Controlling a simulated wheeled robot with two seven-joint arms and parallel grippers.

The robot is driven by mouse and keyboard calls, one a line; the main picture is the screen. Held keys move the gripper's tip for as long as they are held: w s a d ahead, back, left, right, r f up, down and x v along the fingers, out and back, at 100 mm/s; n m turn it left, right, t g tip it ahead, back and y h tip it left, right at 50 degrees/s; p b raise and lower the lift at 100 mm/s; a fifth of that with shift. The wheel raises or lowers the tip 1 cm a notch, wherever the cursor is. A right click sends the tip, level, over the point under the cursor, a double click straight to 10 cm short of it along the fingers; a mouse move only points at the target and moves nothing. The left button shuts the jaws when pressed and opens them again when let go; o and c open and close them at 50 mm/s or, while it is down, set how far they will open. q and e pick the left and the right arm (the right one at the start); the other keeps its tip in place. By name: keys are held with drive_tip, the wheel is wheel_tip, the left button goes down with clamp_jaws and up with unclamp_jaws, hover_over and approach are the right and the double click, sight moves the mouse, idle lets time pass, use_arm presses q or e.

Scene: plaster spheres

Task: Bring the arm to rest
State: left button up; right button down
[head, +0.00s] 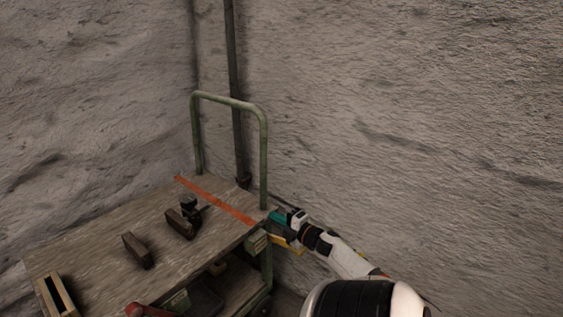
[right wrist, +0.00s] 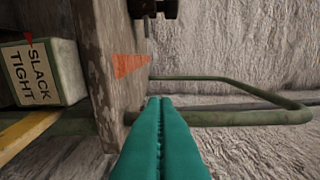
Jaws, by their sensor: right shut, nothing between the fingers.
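My right gripper (head: 277,218) has teal fingers and is at the right edge of the cart (head: 95,230), near the end of the red stripe and the foot of the green handle. In the right wrist view the teal fingers (right wrist: 160,110) are pressed together with nothing between them. They point toward the cart's edge and the green handle bar; whether they touch it I cannot tell. My left gripper is not in view.
Dark blocks (head: 138,250) and a small dark fixture (head: 188,205) stand on the cart top. A green handle (head: 264,150) rises at its far end. A box marked SLACK TIGHT (right wrist: 45,72) hangs beside the edge. Rough walls stand close behind; a pipe (head: 235,90) runs up them.

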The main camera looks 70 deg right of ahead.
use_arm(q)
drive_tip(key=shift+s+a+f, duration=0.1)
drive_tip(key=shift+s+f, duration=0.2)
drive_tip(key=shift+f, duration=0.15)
use_arm(e)
drive_tip(key=shift+v, duration=0.9)
